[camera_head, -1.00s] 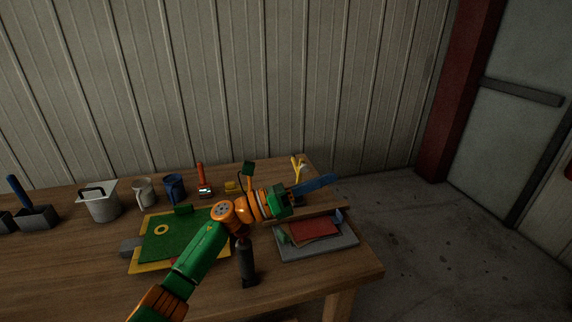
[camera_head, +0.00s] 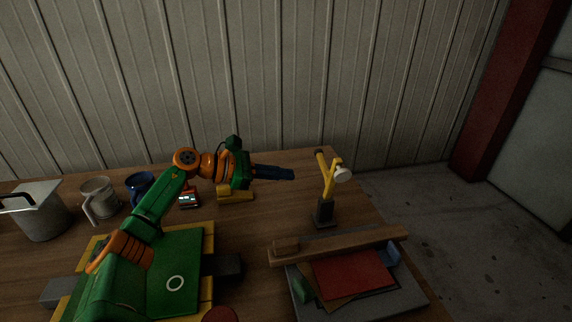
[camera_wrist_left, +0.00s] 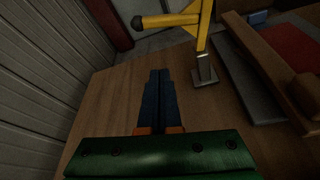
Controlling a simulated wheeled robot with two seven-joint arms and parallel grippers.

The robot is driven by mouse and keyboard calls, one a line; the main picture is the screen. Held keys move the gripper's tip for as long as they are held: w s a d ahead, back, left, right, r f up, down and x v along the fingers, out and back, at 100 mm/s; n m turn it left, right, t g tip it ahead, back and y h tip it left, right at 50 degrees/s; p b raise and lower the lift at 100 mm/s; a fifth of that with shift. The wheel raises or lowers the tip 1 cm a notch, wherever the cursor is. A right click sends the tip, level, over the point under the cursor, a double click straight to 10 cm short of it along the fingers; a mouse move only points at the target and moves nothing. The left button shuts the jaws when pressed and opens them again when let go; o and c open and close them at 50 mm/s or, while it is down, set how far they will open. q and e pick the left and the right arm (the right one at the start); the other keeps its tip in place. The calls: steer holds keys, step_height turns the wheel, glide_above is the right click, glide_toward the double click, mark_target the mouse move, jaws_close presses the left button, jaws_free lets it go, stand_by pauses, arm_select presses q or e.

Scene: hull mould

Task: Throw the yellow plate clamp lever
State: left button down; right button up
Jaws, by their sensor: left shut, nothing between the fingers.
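A yellow upright lever piece (camera_head: 328,181) with a black tip and a pale round part stands in a dark grey foot toward the table's right side. In the left wrist view, its yellow post and arm (camera_wrist_left: 198,30) rise from a grey foot, with a black knob at the arm's left end. My left gripper (camera_head: 292,174) is shut and empty, its dark blue fingers pointing right toward the lever, with a gap between them. In the left wrist view the fingers (camera_wrist_left: 160,76) lie together over bare wood, left of the foot. My right gripper is not in view.
A grey tray (camera_head: 390,308) with a red sheet and a wooden bar (camera_head: 345,244) lies in front of the lever. A green board (camera_head: 183,275) lies under my left arm. A pot (camera_head: 42,212) and mugs stand left; a small yellow block (camera_head: 236,196) lies behind.

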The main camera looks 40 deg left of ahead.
arm_select(q)
steer(key=x, duration=0.2)
steer(key=p+x, duration=0.1)
steer(key=x, duration=0.2)
steer(key=p+x, duration=0.1)
steer(key=x, duration=0.1)
steer(key=shift+w+d+r, duration=0.15)
steer(key=shift+w+r, duration=0.1)
steer(key=r+p, duration=0.1)
steer(key=s+r+p, duration=0.1)
steer(key=r, duration=0.1)
steer(key=shift+d+r, duration=0.15)
steer(key=shift+d, duration=0.1)
steer(key=shift+w, duration=0.1)
